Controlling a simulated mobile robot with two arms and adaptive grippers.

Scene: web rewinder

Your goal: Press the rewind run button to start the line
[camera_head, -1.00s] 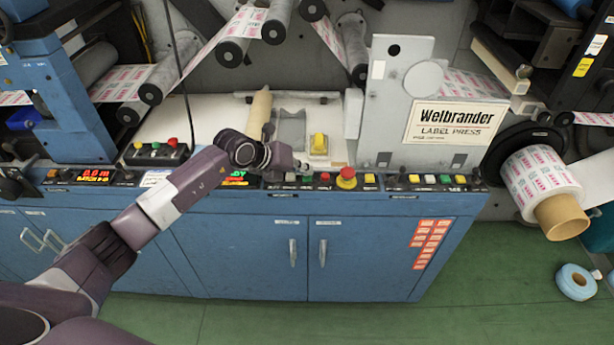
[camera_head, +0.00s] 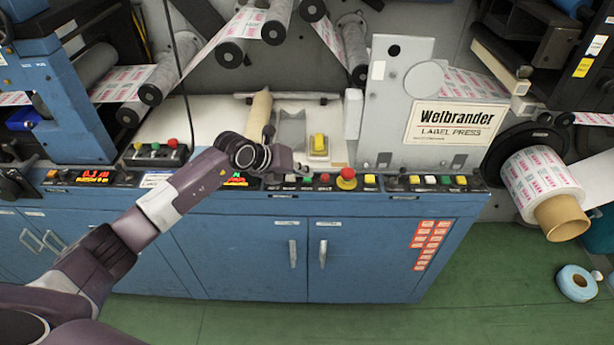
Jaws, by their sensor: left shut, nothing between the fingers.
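The control strip (camera_head: 400,189) along the front of the blue cabinet carries several small buttons and a red mushroom button (camera_head: 346,178). Small buttons, one green (camera_head: 308,179) and one red (camera_head: 325,179), sit left of the mushroom. Their labels are too small to read, so I cannot tell which is rewind run. My left gripper (camera_head: 298,168) is shut and empty, just above the strip's left-middle buttons. Contact with a button cannot be made out. My right gripper is not in view.
A small black box with three buttons (camera_head: 157,153) stands on the ledge at left. The press plate (camera_head: 400,110) rises at right, beside a label roll (camera_head: 538,180).

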